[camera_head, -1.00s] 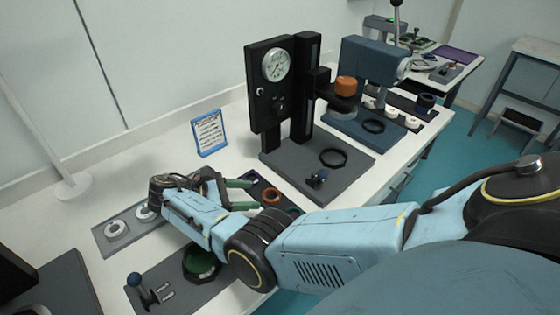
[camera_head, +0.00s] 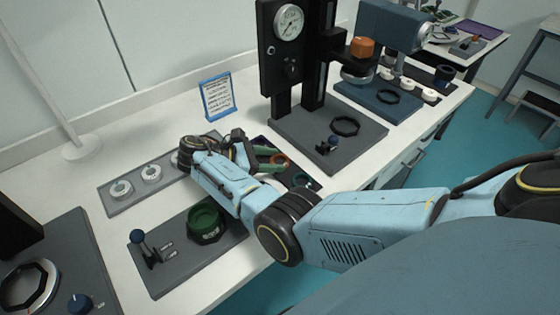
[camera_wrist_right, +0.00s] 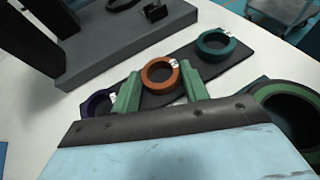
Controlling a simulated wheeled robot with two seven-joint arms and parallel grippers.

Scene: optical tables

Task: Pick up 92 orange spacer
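The orange spacer (camera_head: 280,159) is a ring lying flat on a dark tray (camera_wrist_right: 207,71). In the right wrist view the orange spacer (camera_wrist_right: 158,89) shows whole, with a small white tag on its rim. My right gripper (camera_head: 274,160) has reached in low over the tray. Its green fingers are apart, and in the right wrist view the gripper (camera_wrist_right: 158,72) has one finger on each side of the orange spacer. Whether they touch it cannot be told. My left gripper is out of view.
On the same tray are a teal ring (camera_wrist_right: 213,57) and a purple ring (camera_wrist_right: 97,103) on either side. A green ring (camera_head: 204,225) sits on a grey plate in front. A black press (camera_head: 290,60) stands behind on its base. White table shows bare at left.

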